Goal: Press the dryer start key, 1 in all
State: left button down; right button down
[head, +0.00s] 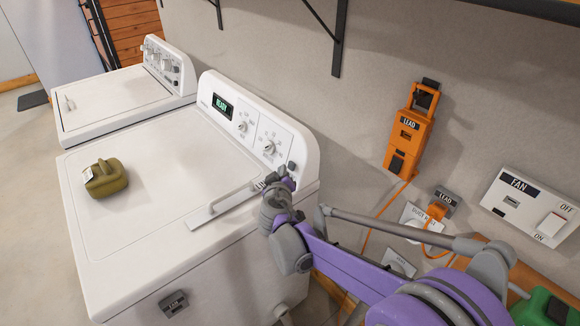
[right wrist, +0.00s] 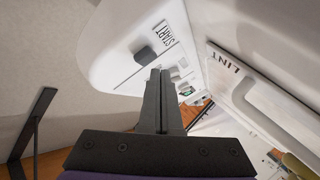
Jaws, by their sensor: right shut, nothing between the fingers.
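The dryer (head: 150,235) is the nearer white machine, its green display (head: 222,105) reading READY. Its start key (head: 292,167) is a small dark grey block at the right end of the back panel. In the right wrist view the start key (right wrist: 145,53) sits beside the START label, just beyond the fingertips. My right gripper (head: 284,181) is shut and empty, close to the key; its fingers also show in the right wrist view (right wrist: 158,75). I cannot tell whether they touch it. My left gripper is not in view.
A LINT lid (right wrist: 230,72) with a handle lies beside the gripper. An olive jug (head: 106,178) stands on the dryer top. Another white machine (head: 115,100) stands at the left. The wall holds an orange LEAD device (head: 408,135) and a FAN switch (head: 530,205).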

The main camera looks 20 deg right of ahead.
jog(key=shift+d, duration=0.1)
dwell(0.5)
jog(key=shift+w+d+f, duration=0.15)
jog(key=shift+d, duration=0.15)
jog(key=shift+w+d+f, duration=0.15)
jog(key=shift+d, duration=0.35)
dwell(0.9)
jog(key=shift+a, duration=0.1)
jog(key=shift+s+a+r+p, duration=0.15)
jog(key=shift+a+p, duration=0.05)
jog(key=shift+a, duration=0.2)
jog(key=shift+s+a+r+p, duration=0.15)
jog(key=shift+a, duration=0.2)
jog(key=a, duration=0.2)
jog(key=s+a+r+p, duration=0.1)
jog(key=shift+s+a+r, duration=0.15)
jog(key=shift+a, duration=0.25)
jog(key=shift+s+a+r, duration=0.1)
jog(key=shift+s+a, duration=0.05)
jog(key=shift+a, duration=0.2)
